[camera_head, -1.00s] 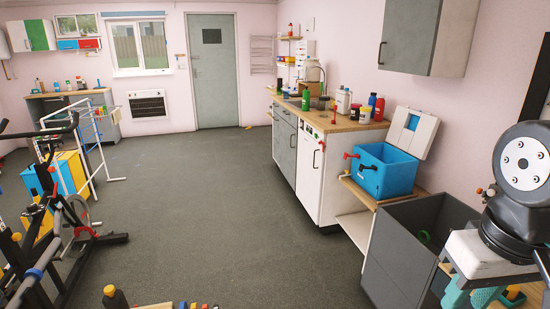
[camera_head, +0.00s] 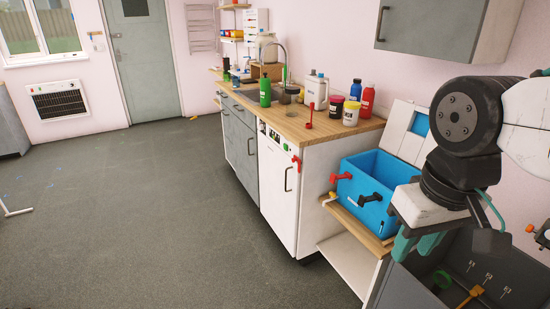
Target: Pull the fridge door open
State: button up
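A white cabinet-like door (camera_head: 279,195), which I take to be the fridge door, is shut at the near end of the counter. A dark vertical bar handle (camera_head: 289,178) is on its upper right part. My gripper (camera_head: 417,245) is at the right, with teal fingers below a white block. It is well to the right of the door and touches neither door nor handle. The finger gap is not clear in this view. I see nothing held between the fingers.
A blue cool box (camera_head: 366,190) with its white lid raised stands on a low wooden shelf (camera_head: 360,226) beside the fridge. A dark grey bin (camera_head: 470,285) is below my arm. Bottles and jars stand on the wooden counter (camera_head: 300,122). The grey floor (camera_head: 130,220) before the door is clear.

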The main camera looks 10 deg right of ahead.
aim_at(280, 181)
jog(key=z, duration=0.05)
jog(key=i, duration=1.45)
